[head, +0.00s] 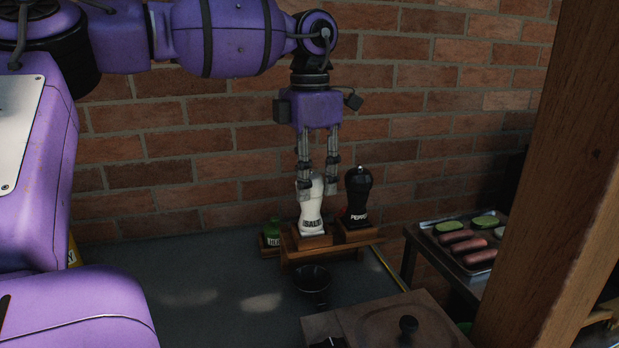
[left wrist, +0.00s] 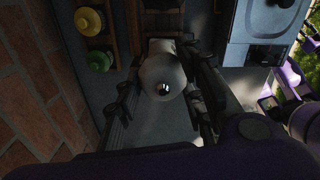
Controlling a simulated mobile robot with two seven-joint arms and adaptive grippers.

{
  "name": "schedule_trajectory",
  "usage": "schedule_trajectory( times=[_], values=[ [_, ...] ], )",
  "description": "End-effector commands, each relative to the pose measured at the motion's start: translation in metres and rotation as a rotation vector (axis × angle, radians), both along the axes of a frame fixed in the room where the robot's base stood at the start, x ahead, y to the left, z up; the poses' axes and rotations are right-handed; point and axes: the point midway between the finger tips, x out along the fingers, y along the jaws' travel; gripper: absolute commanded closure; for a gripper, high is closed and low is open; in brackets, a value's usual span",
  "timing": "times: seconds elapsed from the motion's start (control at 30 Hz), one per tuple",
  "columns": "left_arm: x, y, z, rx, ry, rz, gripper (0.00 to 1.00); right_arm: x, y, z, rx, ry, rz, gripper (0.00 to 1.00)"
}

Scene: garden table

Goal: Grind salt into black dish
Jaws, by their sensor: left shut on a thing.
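A white salt grinder (head: 311,212) with a wooden base is at the small wooden stand (head: 330,255) by the brick wall. I cannot tell whether its base touches the stand. My left gripper (head: 318,190) comes down from above, shut on the salt grinder's upper part. The left wrist view shows the salt grinder's white top (left wrist: 160,78) between the fingers. The black dish (head: 312,281) sits on the dark table in front of the stand; its inside is too dark to read. My right gripper is out of view.
A black pepper grinder (head: 357,196) stands close to the right of the salt grinder. A green jar (head: 272,233) is at the left. A lidded box (head: 395,325) is in front right. A food tray (head: 465,240) and wooden post (head: 560,170) are at right. The table's left is clear.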

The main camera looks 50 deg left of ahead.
Motion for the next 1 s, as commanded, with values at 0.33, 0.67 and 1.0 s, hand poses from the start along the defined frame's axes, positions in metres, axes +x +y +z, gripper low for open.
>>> schedule_trajectory(
  times=[0.33,0.67,1.0],
  values=[
    [0.0012,-0.0004,0.0005,0.0,-0.002,-0.189,0.9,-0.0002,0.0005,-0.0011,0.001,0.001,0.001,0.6],
    [0.0015,-0.0005,0.0007,0.0,-0.002,-0.251,0.9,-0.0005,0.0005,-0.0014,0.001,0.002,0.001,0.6],
    [0.0015,-0.0005,0.0007,0.0,-0.002,-0.266,0.9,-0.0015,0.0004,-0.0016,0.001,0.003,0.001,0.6]
  ],
)
